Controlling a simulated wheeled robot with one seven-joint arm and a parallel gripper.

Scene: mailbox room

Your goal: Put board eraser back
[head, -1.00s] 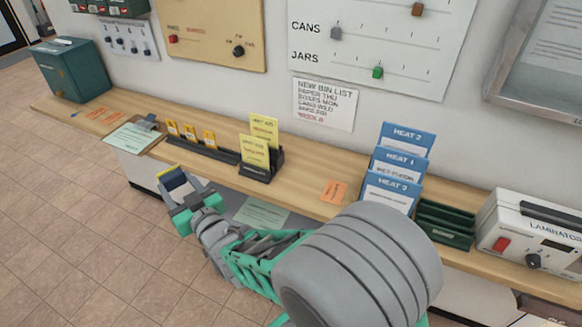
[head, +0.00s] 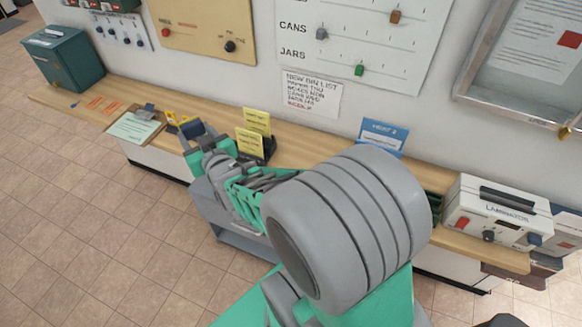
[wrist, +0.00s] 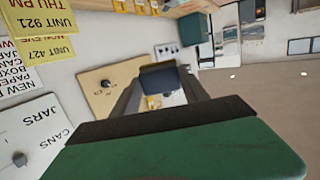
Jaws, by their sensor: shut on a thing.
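My gripper (head: 194,136) is at the counter's front edge, in front of the black rail with yellow tabs. It is shut on a dark block, apparently the board eraser (wrist: 160,78), which shows between the two fingertips in the wrist view. In the head view the block is small and partly hidden by the fingers. My arm hides part of the counter.
The wooden counter (head: 310,142) runs along the wall. A slider board (head: 350,40) hangs above. The tiled floor is clear at left.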

